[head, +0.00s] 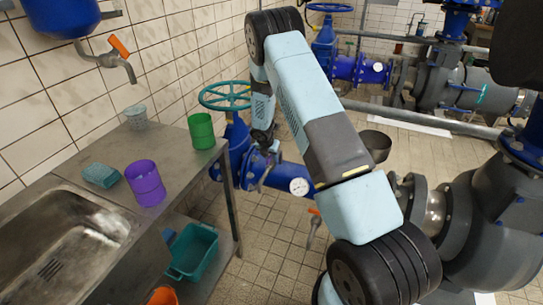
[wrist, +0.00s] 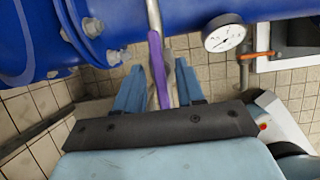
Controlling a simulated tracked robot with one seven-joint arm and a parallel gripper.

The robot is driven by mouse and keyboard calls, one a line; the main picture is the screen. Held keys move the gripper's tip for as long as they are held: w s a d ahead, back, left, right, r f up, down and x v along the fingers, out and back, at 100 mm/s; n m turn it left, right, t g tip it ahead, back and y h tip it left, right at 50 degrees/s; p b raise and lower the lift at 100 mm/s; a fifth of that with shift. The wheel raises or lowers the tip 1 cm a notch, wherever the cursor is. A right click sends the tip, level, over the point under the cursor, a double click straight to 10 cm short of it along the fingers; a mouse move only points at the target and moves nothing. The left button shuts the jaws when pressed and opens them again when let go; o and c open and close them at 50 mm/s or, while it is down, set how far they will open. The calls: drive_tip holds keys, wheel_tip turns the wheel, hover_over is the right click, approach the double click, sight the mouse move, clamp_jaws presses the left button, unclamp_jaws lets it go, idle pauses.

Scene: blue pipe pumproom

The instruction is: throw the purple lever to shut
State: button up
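The purple lever (wrist: 160,70) shows in the wrist view as a narrow upright bar beside a pale pipe, just below the big blue pipe. My gripper (wrist: 159,67) is open, with one blue finger on each side of the lever. Gaps show between the lever and both fingers, so I see no grip on it. The lever's lower end runs down toward the dark gripper body. In the head view my gripper is small and mostly hidden beside the blue valve, and I cannot make out the lever there.
The blue pipe (wrist: 190,15) with bolted flanges and a white gauge (wrist: 224,38) is close to my gripper. An orange-handled tap (wrist: 258,55) is to the right. A teal handwheel (head: 225,95) and a steel bench with a purple cup (head: 145,183) stand left of my arm.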

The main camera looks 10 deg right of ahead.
clamp_jaws()
drive_tip(key=shift+d, duration=0.35)
drive_tip(key=shift+a, duration=0.2)
